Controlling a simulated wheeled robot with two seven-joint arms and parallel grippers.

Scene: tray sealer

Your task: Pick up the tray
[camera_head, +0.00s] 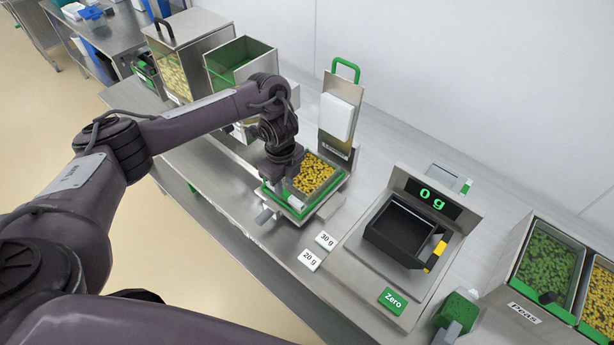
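A tray filled with yellow pieces (318,172) sits in the green frame (328,188) of the sealer, at the middle of the head view. The sealer's lid (338,115), with a green handle, stands raised behind it. My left gripper (291,196) is over the left part of the tray and hides that part. Its fingertips are too small and covered to tell whether they are open or shut, or whether they touch the tray. My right gripper is not in view.
A scale (405,235) reading 0 g stands to the right, holding a black container. Food bins with green and yellow contents (546,262) are at far right.

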